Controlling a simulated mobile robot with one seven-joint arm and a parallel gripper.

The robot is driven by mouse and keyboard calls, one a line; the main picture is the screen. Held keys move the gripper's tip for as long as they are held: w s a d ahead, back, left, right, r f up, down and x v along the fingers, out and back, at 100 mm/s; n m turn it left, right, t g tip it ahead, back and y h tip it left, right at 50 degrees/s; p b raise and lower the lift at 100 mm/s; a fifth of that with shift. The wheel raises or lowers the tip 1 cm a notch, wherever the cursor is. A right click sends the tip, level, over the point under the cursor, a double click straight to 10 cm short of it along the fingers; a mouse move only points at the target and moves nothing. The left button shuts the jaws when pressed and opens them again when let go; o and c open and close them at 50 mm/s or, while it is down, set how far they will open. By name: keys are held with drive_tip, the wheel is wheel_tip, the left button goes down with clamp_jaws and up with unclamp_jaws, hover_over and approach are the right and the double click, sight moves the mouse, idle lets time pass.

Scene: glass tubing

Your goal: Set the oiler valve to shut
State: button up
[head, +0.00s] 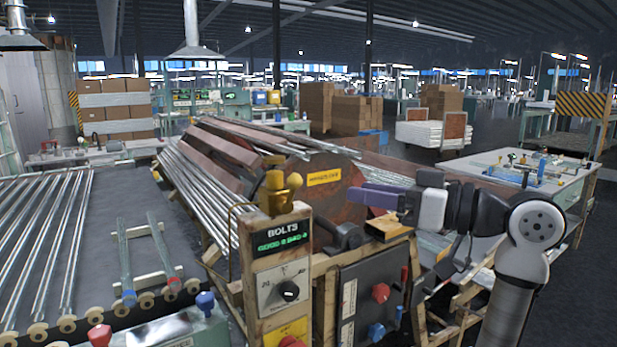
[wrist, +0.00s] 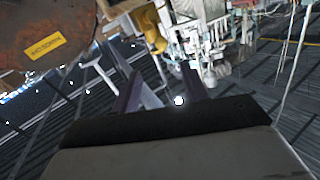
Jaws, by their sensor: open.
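No part is clearly labelled as the oiler valve. A yellow-orange fitting (head: 279,192) stands on top of the wooden control post (head: 262,262) in the head view and may be it; its setting is too small to read. Below it, the post carries a "BOLTS" display (head: 283,238) and a black dial knob (head: 288,291). My gripper (head: 358,194) is to the right of the yellow fitting, with its purple fingers pointing left, apart from it. In the wrist view my gripper (wrist: 161,74) shows two spread fingers with nothing between them.
A rusty drum with a yellow label (head: 324,177) and a pile of metal tubes (head: 200,185) lie behind the post. A dark box with red and blue knobs (head: 375,300) stands right of it. A roller table (head: 60,235) is at the left.

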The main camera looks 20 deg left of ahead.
sight(294, 178)
drive_tip(key=a+p, duration=0.1)
drive_tip(key=a, duration=0.3)
drive_tip(key=w+a+p, duration=0.1)
drive_tip(key=a, duration=0.4)
drive_tip(key=w+a+p, duration=0.1)
drive_tip(key=a, duration=0.3)
drive_tip(key=shift+w+a, duration=0.15)
drive_tip(key=shift+a, duration=0.05)
clamp_jaws()
